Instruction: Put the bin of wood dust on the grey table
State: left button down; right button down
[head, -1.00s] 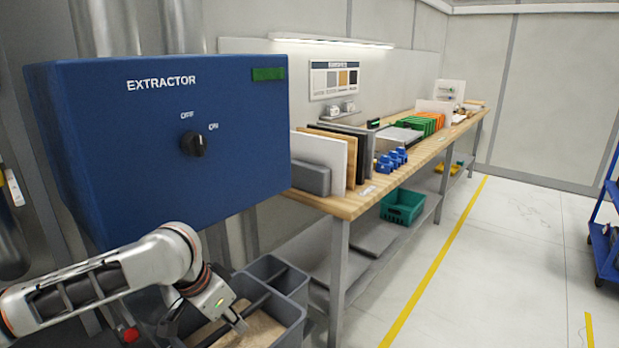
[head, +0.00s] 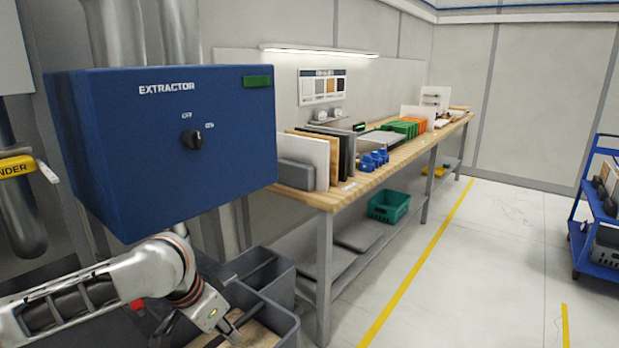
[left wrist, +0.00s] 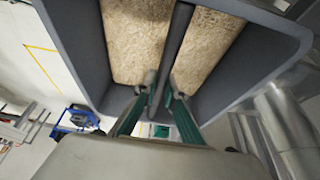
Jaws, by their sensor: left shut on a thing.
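The grey bin of wood dust (head: 287,324) is at the bottom of the head view, partly cut off by the frame and covered by my left arm. Tan wood dust (left wrist: 135,40) lies on both sides of its dark middle bar (left wrist: 177,42) in the left wrist view. My left gripper (head: 236,336) is over the bin, and its fingers in the left wrist view (left wrist: 162,93) are shut on the bar. I cannot make out a grey-topped table. My right gripper is not in view.
Another grey bin (head: 268,278) stands behind the held one. The blue extractor box (head: 170,150) is above my left arm. A wood-topped workbench (head: 331,199) with grey legs runs along the wall. A blue cart (head: 598,215) is at right. The floor between is clear.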

pick_arm(q)
jog(key=shift+s+a+r+n, duration=0.25)
jog(key=shift+s+r+n, duration=0.05)
jog(key=shift+s, duration=0.1)
jog(key=shift+s+a, duration=0.2)
jog(key=shift+a, duration=0.1)
jog(key=s+a+n, duration=0.1)
jog(key=s+n, duration=0.1)
jog(key=s+a+r+n+y, duration=0.1)
jog(key=s+a, duration=0.1)
jog(key=s+a+n+t+y, duration=0.1)
jog(key=s+a+n, duration=0.1)
jog(key=s, duration=0.1)
jog(key=shift+a+r+n, duration=0.25)
jog(key=shift+r+n, duration=0.05)
jog(key=shift+r, duration=0.1)
jog(key=shift+s+a+r+n+y, duration=0.25)
jog(key=shift+s+a+n+y, duration=0.15)
jog(key=shift+s+a+n, duration=0.3)
jog(key=shift+d, duration=0.15)
